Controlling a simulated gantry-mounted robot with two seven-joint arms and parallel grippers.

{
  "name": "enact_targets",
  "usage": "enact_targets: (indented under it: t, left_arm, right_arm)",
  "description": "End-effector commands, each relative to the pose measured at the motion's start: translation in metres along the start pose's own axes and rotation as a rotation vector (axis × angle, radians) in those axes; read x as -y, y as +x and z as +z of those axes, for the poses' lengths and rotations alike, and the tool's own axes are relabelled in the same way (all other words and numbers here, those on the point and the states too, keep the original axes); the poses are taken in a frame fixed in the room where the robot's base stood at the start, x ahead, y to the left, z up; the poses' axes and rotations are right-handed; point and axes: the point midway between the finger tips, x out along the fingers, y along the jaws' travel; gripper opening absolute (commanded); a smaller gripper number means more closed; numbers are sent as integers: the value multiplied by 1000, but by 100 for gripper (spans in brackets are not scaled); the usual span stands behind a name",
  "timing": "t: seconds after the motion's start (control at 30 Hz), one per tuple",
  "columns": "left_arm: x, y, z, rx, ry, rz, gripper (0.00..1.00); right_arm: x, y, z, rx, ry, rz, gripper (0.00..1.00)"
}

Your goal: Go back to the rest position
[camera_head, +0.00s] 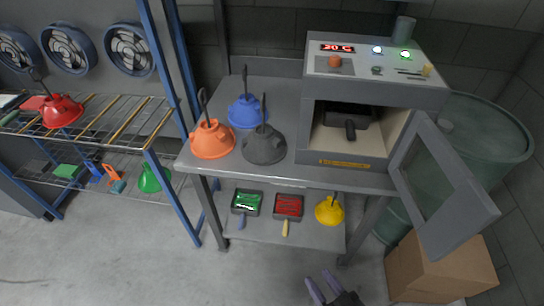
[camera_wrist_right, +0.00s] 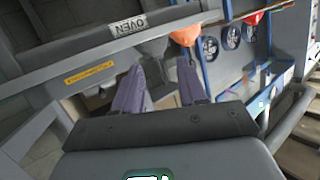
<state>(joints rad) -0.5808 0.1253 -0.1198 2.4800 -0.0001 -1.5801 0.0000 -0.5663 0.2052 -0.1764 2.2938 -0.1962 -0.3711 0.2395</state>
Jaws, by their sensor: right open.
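My right gripper (camera_head: 319,281) is at the bottom edge of the head view, over the floor in front of the table. Its two purple fingers are apart with nothing between them. The fingers also show in the right wrist view (camera_wrist_right: 160,78), with the table and hoods beyond them. An orange hood (camera_head: 212,140), a blue hood (camera_head: 246,112) and a dark grey hood (camera_head: 264,147) stand on the grey table (camera_head: 290,176). My left gripper is in neither view.
The oven (camera_head: 345,165) stands on the table, its door (camera_head: 440,185) swung open and a dark object (camera_head: 349,118) inside. A yellow hood (camera_head: 329,212) and two dustpans lie below. A blue rack holds a red hood (camera_head: 61,111) and a green hood (camera_head: 152,180). A cardboard box (camera_head: 440,268) is at right.

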Motion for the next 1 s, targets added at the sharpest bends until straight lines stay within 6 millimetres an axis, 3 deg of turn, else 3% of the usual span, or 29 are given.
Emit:
enact_targets:
  t: [0.1,0.3,0.6,0.67,0.87,1.0]
  left_arm:
    - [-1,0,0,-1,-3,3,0]
    - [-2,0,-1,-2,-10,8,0]
    - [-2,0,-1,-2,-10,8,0]
    - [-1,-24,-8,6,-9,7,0]
    - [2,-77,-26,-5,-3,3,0]
    - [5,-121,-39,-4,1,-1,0]
  right_arm:
    - [-26,-14,11,188,27,140,42]
    - [-53,-55,40,526,45,275,42]
    - [-51,-122,93,995,47,294,42]
    - [-47,-128,64,985,37,290,42]
    - [-41,-140,16,984,38,290,42]
    - [-34,-152,-29,983,38,290,42]
